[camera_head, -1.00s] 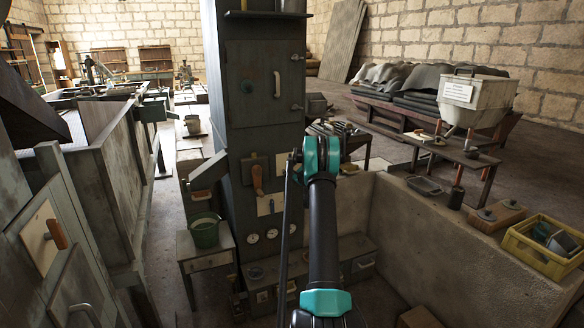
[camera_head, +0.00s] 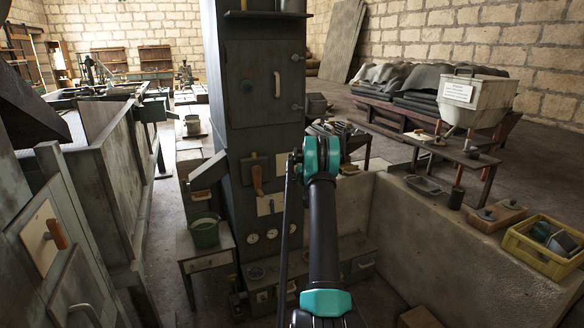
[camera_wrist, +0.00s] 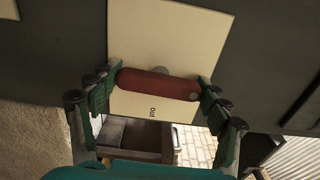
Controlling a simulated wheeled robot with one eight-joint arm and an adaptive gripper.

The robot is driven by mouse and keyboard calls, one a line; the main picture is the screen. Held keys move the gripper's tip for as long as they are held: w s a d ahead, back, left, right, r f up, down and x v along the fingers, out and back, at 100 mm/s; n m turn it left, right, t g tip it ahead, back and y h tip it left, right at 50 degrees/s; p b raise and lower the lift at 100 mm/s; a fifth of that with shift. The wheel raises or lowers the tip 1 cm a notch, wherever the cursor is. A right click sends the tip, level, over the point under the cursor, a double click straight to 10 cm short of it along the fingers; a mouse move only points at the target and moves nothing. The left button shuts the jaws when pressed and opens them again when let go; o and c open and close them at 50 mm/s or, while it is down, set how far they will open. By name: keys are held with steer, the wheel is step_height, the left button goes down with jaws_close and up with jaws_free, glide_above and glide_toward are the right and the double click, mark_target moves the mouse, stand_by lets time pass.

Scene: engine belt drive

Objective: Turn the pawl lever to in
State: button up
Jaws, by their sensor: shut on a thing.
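In the wrist view a red-brown lever handle (camera_wrist: 158,84) lies crosswise over a cream plate (camera_wrist: 165,35). A round pivot shows behind the handle. The dark letters on the plate just below the handle seem to read "OUT", turned in the picture. My gripper (camera_wrist: 158,92) has its green fingers at the two ends of the handle and is shut on it. In the head view my arm reaches up to the dark column, and its wrist hides the gripper and the held lever. A cream plate edge (camera_head: 281,163) shows just left of the wrist.
An orange-handled lever (camera_head: 257,180) hangs on the column (camera_head: 265,110), left of my wrist. Round gauges (camera_head: 272,233) sit lower down. A green bucket (camera_head: 204,232) stands on a small table at left. A low wall (camera_head: 440,240) with a yellow crate (camera_head: 545,250) bounds the right.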

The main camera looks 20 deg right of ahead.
steer(key=shift+n, duration=0.3)
stand_by(0.4)
steer(key=o, duration=1.2)
steer(key=shift+c, duration=0.2)
steer(key=s, duration=1.2)
steer(key=shift+d, duration=0.15)
